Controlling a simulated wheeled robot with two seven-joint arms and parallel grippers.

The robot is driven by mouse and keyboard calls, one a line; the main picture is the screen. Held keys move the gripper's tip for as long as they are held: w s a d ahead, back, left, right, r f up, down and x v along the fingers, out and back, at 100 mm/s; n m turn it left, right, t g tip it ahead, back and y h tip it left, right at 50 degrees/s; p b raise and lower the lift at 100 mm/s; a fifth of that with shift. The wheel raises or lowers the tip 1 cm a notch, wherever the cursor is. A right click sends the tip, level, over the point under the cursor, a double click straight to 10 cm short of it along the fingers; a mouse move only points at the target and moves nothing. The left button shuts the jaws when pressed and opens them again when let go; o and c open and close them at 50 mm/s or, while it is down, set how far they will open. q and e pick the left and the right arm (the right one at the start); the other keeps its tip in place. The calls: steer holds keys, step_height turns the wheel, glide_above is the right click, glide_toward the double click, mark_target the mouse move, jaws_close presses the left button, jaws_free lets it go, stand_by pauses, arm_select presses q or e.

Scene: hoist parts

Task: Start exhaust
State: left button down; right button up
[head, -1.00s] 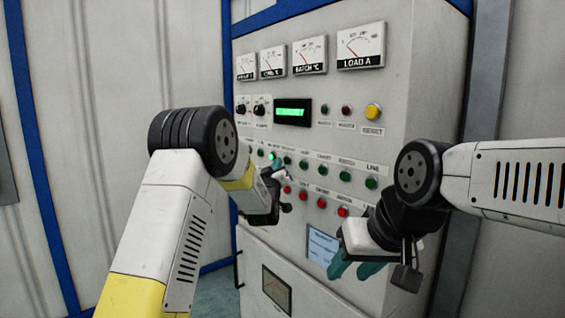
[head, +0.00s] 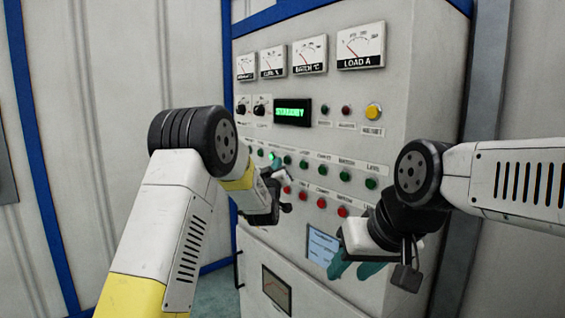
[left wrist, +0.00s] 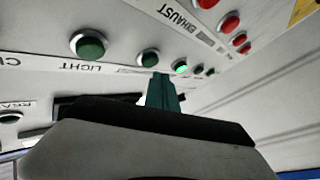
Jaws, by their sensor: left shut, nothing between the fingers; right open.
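The control panel (head: 330,140) carries a row of green buttons above a row of red ones. One green button (head: 271,156) near the left end is lit; the lit button also shows in the left wrist view (left wrist: 181,67). An EXHAUST label (left wrist: 180,16) reads in the left wrist view, but I cannot tell surely which button it names. My left gripper (head: 278,170) is shut and empty, its teal fingertips (left wrist: 163,82) close to the green row near the lit button. Contact cannot be told. My right gripper (head: 353,268) is open and empty before the lower panel.
Analogue meters (head: 308,54) line the panel's top. Below them are a green text display (head: 293,112), two black knobs (head: 252,107) and a yellow button (head: 373,111). A small screen (head: 322,246) sits behind my right gripper.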

arm_select(q)
steer(key=shift+w+d, duration=0.1)
stand_by(0.6)
steer(key=shift+w+d, duration=0.15)
steer(key=shift+d, duration=0.1)
steer(key=shift+w+d, duration=0.25)
steer(key=shift+d, duration=0.1)
stand_by(0.7)
steer(key=shift+a, duration=0.1)
stand_by(0.3)
steer(key=shift+s+a, duration=0.5)
steer(key=shift+a, duration=0.1)
steer(key=shift+s+a, duration=0.75)
steer(key=shift+a, duration=0.25)
steer(key=shift+s+a, duration=0.7)
steer(key=shift+a, duration=0.3)
steer(key=shift+s, duration=0.1)
